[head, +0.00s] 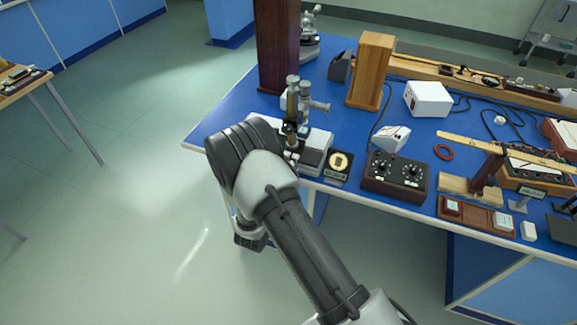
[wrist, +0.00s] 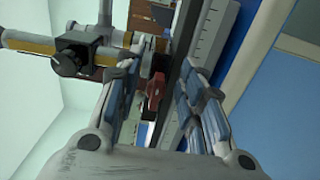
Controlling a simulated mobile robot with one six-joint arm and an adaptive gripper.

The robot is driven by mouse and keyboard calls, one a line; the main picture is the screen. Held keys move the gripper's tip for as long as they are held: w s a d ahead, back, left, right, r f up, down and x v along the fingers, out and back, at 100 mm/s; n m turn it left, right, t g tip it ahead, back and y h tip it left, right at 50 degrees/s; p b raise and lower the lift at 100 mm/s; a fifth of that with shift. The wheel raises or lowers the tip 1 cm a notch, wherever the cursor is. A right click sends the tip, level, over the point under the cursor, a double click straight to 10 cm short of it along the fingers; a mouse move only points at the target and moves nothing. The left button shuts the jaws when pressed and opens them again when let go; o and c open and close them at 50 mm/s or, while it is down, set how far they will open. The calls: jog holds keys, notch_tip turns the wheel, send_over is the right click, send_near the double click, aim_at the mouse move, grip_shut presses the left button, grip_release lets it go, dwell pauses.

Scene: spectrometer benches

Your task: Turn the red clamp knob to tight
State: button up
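In the wrist view, my gripper (wrist: 160,90) is open, with its two blue-padded fingers apart. A small dark red part (wrist: 152,98) shows in the gap between them, nearer the left finger. It may be the red clamp knob, but I cannot tell whether it is close by or farther back. A brass and grey instrument (wrist: 30,43) with a black knob (wrist: 68,60) is left of the fingers.
The blue bench (head: 228,108) has a dark wooden post (head: 277,45) and a wooden block (head: 371,70) behind the instrument. A round-dial stand (head: 339,166) and a dark two-dial box (head: 394,176) stand to its right.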

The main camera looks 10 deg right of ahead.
jog(key=v, duration=1.2)
dwell(0.4)
